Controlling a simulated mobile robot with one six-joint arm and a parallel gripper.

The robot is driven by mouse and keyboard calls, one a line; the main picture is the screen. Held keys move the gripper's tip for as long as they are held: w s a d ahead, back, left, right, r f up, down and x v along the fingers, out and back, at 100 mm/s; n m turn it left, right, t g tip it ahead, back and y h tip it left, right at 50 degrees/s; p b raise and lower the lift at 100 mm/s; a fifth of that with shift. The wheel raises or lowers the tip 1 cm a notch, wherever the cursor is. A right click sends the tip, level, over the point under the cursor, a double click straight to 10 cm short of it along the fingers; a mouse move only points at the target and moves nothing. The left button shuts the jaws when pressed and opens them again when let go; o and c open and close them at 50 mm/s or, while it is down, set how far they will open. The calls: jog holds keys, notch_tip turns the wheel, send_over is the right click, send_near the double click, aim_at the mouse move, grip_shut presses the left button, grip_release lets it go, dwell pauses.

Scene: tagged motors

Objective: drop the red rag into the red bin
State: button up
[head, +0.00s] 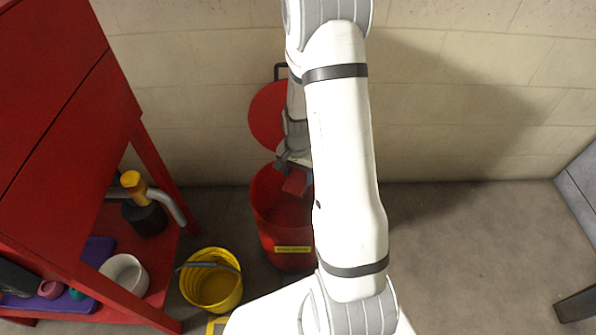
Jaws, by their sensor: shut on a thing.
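The red bin (272,238) stands on the floor near the wall, with its round red lid (267,115) raised behind it and a yellow label on its front. My gripper (291,172) is over the bin's opening, pointing down. It is shut on the red rag (296,184), which hangs over or within the mouth of the bin. My white arm hides the right side of the bin and part of the rag. Whether the rag touches the bin's inside cannot be told.
A yellow bucket (212,286) stands on the floor left of the bin. A red workbench (70,170) fills the left, with a white bowl (125,271) and a dark pot-like item (147,218) on its lower shelf.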

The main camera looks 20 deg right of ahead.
jog(key=shift+f, duration=0.45)
jog(key=o, duration=1)
jog(key=shift+r, duration=0.15)
notch_tip(320, 180, up, 8)
jog(key=p, duration=0.2)
jog(key=shift+f+p, duration=0.2)
jog(key=shift+p, duration=0.1)
